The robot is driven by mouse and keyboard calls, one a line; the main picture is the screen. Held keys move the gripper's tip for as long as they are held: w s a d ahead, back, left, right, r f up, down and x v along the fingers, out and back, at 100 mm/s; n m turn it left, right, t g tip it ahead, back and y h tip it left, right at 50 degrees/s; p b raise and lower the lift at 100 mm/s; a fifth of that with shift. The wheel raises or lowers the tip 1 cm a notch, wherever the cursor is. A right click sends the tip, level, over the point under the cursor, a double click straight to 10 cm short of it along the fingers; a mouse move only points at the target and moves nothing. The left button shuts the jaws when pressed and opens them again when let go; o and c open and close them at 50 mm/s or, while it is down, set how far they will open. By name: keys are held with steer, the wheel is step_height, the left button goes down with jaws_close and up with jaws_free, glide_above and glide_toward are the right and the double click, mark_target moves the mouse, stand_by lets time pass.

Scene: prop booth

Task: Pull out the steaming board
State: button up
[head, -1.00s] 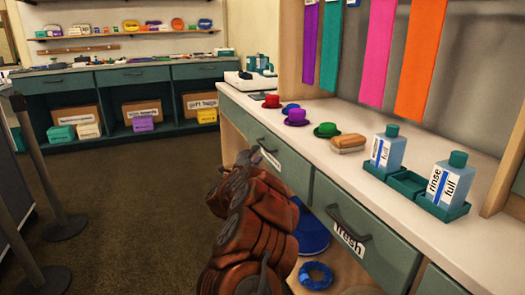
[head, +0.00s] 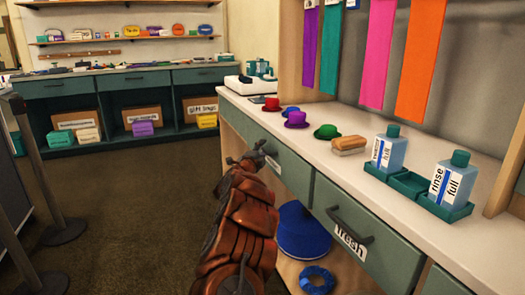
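A green panel front (head: 292,172) under the counter, left of the drawer labelled "fresh" (head: 351,238), may be the steaming board's front; its small white label (head: 273,165) is partly hidden and unreadable. No board surface shows pulled out. A dark handle is at the panel's left part. My gripper (head: 256,154) is at this handle, at the far end of my reddish-brown arm. It overlaps the handle in the picture; I cannot tell whether it touches it. The fingers are too small and dark to tell open from shut.
The counter (head: 328,165) carries small hats, a brush (head: 349,145) and two rinse bottles (head: 450,180) in a green tray. A blue round item (head: 303,232) and a blue ring (head: 317,279) lie below the drawers. Carpet (head: 130,205) is clear at left; a post (head: 62,231) stands there.

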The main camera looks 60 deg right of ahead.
jaws_close()
stand_by(0.4)
stand_by(0.4)
